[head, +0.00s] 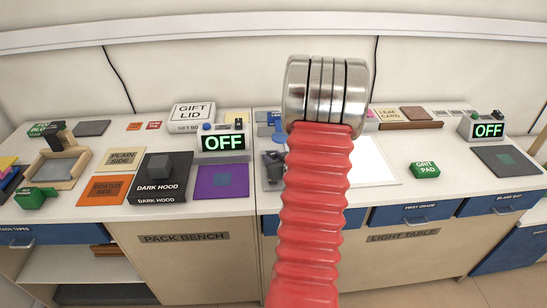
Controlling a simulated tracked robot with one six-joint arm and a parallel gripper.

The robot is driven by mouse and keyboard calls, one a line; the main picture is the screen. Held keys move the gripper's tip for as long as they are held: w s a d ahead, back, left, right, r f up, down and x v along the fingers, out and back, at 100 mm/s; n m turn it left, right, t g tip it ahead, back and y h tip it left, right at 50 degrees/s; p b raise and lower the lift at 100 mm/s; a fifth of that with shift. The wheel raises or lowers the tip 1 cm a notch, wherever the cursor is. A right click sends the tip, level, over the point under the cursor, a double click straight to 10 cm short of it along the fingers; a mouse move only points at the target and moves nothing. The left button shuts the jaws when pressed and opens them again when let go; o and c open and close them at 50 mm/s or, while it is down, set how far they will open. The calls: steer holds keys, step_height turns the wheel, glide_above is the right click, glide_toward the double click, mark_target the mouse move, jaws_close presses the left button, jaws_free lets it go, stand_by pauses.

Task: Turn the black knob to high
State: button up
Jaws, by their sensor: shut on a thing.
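No kiln is in view, and I cannot pick out the task's black knob for certain. A control box with a green "OFF" display (223,143) stands on the pack bench, with a blue knob (207,127) and a small dark part (238,123) on top. A second box reading "OFF" (488,130) stands at the right, also with a small dark part (497,115) on top. The setting of either dark part is too small to read. My red ribbed arm with metal rings rises through the middle and hides part of the bench. My gripper is not visible.
The pack bench (185,238) holds a dark hood (178,188), a purple mat (222,181), an orange board (103,191) and a gift lid (191,112). The light table (405,235) carries a white panel (372,160) and a green grit pad (424,170). Bare white top surrounds the grit pad.

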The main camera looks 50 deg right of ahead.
steer(key=shift+c, duration=1.4)
steer(key=shift+d, duration=0.15)
steer(key=shift+a, duration=0.2)
steer(key=shift+f+n+y, duration=0.15)
steer(key=shift+n+y, duration=0.15)
steer(key=shift+y, duration=0.1)
steer(key=shift+c, duration=0.2)
